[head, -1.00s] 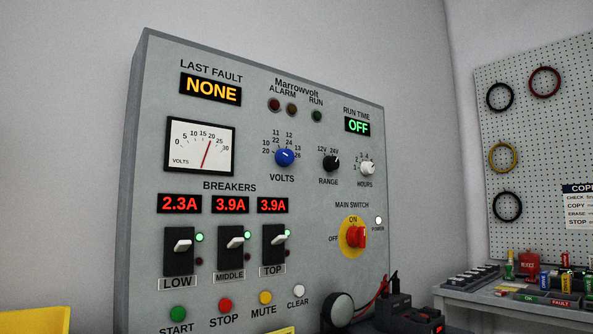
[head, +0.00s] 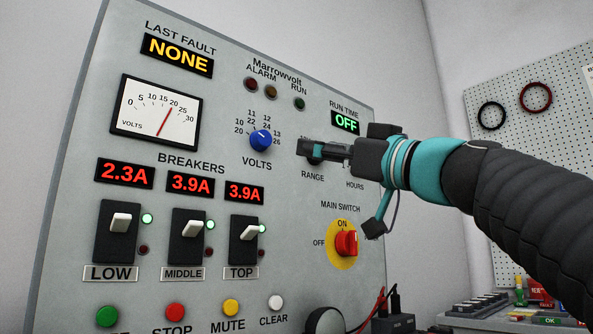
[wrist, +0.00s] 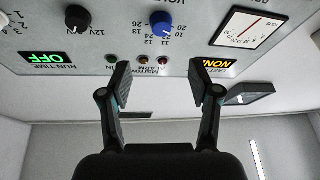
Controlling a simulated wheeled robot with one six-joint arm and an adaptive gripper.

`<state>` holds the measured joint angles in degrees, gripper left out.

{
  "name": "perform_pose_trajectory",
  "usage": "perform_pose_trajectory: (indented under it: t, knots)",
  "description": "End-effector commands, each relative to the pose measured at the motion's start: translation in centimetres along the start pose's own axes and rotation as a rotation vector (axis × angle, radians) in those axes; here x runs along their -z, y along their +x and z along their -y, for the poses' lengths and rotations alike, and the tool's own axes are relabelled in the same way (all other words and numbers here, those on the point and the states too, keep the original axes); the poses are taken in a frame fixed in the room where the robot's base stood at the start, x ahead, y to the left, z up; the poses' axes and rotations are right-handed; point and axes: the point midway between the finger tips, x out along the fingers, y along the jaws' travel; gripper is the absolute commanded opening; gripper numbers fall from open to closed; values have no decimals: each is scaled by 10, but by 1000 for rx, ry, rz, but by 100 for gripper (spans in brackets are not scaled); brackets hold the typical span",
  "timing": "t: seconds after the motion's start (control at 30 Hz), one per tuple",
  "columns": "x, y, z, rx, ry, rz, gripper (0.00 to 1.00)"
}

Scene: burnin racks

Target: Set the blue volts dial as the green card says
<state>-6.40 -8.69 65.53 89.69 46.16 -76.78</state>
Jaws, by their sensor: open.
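The blue volts dial (head: 260,140) is on the panel (head: 290,200), below its printed scale of 10 to 13 and 20 to 26. In the wrist view the blue dial (wrist: 161,22) shows upside down, near the top and between the directions of the two fingers. My gripper (head: 305,147) is in front of the range knob, to the right of the blue dial and apart from it. In the wrist view my gripper (wrist: 164,80) is open with nothing between its fingers. No green card is in view.
The black range knob (wrist: 78,18) is beside the blue dial and partly hidden by my gripper in the head view. Breaker switches (head: 187,222), the red main switch (head: 346,243) and several push buttons are lower on the panel. A voltmeter (head: 155,112) is left of the dial.

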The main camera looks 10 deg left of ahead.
Motion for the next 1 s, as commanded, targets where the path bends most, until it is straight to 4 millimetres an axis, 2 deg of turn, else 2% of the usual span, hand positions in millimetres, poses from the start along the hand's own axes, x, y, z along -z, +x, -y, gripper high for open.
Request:
perform_pose_trajectory:
  t: [0.17,0.63,0.8,1.0]
  knots:
    - [3,22,2,7,3,-2,62]
    - [4,107,0,3,2,0,62]
    - [3,126,-1,1,1,0,62]
    - [1,135,0,0,0,0,62]
